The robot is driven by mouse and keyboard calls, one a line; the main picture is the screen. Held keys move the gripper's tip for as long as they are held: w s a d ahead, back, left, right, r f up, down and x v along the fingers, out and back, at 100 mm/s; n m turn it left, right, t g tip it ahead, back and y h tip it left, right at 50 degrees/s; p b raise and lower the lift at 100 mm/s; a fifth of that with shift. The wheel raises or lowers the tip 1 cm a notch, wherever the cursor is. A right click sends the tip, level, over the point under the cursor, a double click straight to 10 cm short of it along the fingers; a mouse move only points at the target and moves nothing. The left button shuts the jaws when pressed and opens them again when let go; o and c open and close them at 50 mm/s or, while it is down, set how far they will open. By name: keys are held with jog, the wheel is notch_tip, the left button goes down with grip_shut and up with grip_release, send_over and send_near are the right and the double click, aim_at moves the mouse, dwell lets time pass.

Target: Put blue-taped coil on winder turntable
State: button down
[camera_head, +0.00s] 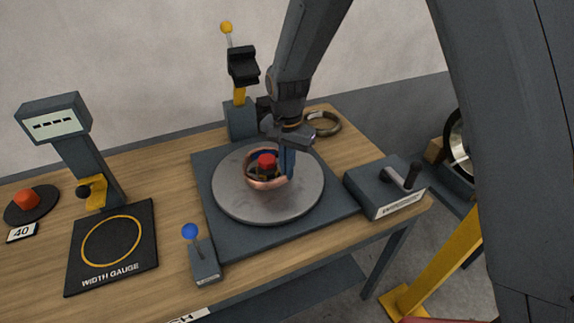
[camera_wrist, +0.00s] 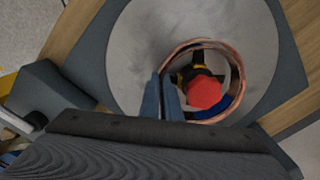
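The copper coil (camera_head: 252,181) is at the middle of the grey winder turntable (camera_head: 235,200), around the red-topped hub (camera_head: 267,160). The wrist view shows the coil (camera_wrist: 236,66) encircling the hub (camera_wrist: 203,92), with a blue patch (camera_wrist: 217,111) at its inner side, probably the tape. My gripper (camera_head: 287,163) points down at the coil's right side in the head view. Its blue fingers (camera_wrist: 165,98) are close together on the coil's wall in the wrist view. I cannot tell whether the coil's underside touches the turntable.
A width gauge (camera_head: 140,262) stands at left, with an orange piece (camera_head: 26,197) beyond it. A blue-knobbed lever (camera_head: 204,262) is in front of the turntable. A dark ring (camera_head: 326,124) lies behind right, and a crank box (camera_head: 385,190) sits at right. A yellow-knobbed post (camera_head: 239,110) rises behind.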

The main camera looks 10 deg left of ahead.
jog(key=shift+f, duration=0.1)
jog(key=c, duration=1.9)
grip_release()
notch_tip(320, 180, up, 7)
jog(key=shift+f+b, duration=0.1)
jog(key=shift+b, duration=0.8)
jog(key=shift+r, duration=0.5)
jog(key=s+d+n, duration=0.1)
jog(key=s+d, duration=0.3)
jog(key=d, duration=0.5)
jog(key=s+d+n, duration=0.1)
jog(key=s+d, duration=0.4)
jog(key=d, duration=0.4)
jog(key=s+d+n+t, duration=0.1)
jog(key=s+d+n, duration=0.1)
jog(key=s+d, duration=0.3)
jog(key=shift+d+f, duration=0.15)
jog(key=shift+d, duration=0.9)
jog(key=shift+d+f, duration=0.15)
jog(key=shift+d, duration=0.9)
